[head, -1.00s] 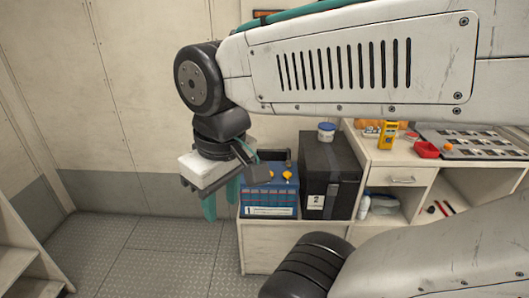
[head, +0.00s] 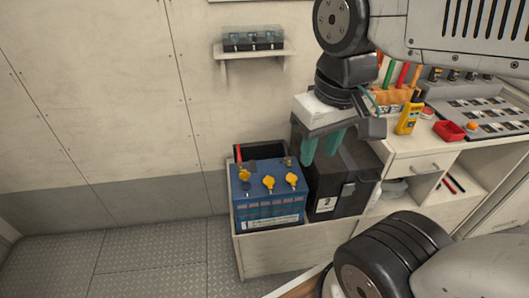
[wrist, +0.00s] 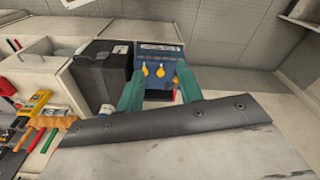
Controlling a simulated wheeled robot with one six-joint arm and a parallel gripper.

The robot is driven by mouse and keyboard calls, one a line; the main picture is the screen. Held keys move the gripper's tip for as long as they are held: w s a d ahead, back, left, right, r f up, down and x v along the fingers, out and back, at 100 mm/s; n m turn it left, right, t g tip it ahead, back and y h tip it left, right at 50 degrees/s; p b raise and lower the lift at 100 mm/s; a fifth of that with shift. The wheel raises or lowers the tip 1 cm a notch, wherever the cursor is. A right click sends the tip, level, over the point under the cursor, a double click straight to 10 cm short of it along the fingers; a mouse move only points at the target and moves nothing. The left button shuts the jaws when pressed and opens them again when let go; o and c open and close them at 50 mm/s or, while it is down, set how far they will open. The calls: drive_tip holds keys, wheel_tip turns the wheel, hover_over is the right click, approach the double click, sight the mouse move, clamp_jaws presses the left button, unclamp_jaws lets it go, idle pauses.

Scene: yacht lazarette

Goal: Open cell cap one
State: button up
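The blue battery (head: 262,205) stands in a pale bin beside the black box, with several yellow caps on its top: a left cap (head: 244,175), a middle cap (head: 268,182) and a right cap (head: 291,179). No number on the caps can be read. My gripper (head: 322,148) is open and empty, its teal fingers apart, in front of the black box in the head picture and right of the caps. In the wrist view the blue battery (wrist: 158,54) and two yellow caps (wrist: 160,72) show between the fingers; the right finger partly covers another yellow spot.
The black box (head: 338,185) labelled 2 stands right of the battery. A small wall shelf (head: 250,52) holds a clear-covered block. The left floor is clear.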

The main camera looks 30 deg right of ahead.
drive_tip(key=w+f, duration=0.2)
drive_tip(key=w, duration=0.7)
drive_tip(key=m+g, duration=0.1)
drive_tip(key=m, duration=0.3)
hover_over(245, 174)
wheel_tip(245, 174, down, 20)
drive_tip(key=shift+f, duration=0.2)
wheel_tip(245, 174, down, 8)
drive_tip(key=shift+r, duration=0.1)
drive_tip(key=shift+c, duration=0.3)
clamp_jaws()
